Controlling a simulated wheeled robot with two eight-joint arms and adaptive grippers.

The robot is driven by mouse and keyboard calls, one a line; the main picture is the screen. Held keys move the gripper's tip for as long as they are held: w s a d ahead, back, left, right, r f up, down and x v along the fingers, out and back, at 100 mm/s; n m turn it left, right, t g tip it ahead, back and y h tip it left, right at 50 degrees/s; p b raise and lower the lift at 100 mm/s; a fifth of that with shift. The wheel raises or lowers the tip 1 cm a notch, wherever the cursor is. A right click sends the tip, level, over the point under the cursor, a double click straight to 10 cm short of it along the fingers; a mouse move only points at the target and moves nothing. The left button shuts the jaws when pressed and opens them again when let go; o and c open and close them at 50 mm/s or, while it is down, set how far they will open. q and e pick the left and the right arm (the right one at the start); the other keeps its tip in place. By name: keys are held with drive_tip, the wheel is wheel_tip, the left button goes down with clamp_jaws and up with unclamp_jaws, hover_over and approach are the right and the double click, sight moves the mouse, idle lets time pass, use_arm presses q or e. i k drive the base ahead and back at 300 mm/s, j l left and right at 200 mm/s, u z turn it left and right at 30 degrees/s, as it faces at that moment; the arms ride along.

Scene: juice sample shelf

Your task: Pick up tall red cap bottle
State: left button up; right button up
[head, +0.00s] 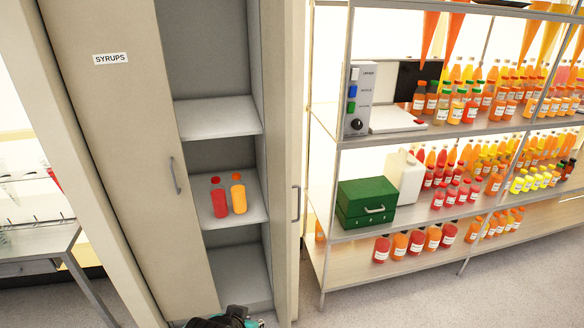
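A red bottle (220,203) with a red cap stands upright on the middle shelf of the open syrup cabinet (201,230). An orange bottle (239,200) with a reddish-orange cap stands close beside it on the right. Dark and teal parts of one of my grippers (232,319), apparently the left, show at the bottom edge below the cabinet. It is well below the bottles and apart from them. Its fingers cannot be made out. My other gripper is not in view.
The cabinet's upper shelf (218,115) is empty. A door labelled SYRUPS (100,100) is on the left. On the right, a metal rack (330,240) holds many bottles, a green box (366,203) and a white jug (404,177). A table (36,240) stands far left.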

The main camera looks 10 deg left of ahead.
sight(218, 195)
drive_tip(key=i+l+u, duration=0.2)
drive_tip(key=l+u, duration=0.25)
drive_tip(key=i+l+u, duration=0.1)
drive_tip(key=l+u, duration=0.35)
drive_tip(key=l, duration=0.15)
drive_tip(key=l+u, duration=0.45)
drive_tip(key=i+j, duration=0.4)
drive_tip(key=i+j+z, duration=0.2)
drive_tip(key=z, duration=0.3)
drive_tip(key=i+j+z, duration=0.3)
drive_tip(key=z, duration=0.2)
drive_tip(key=i+j+z, duration=0.15)
drive_tip(key=j+z, duration=0.3)
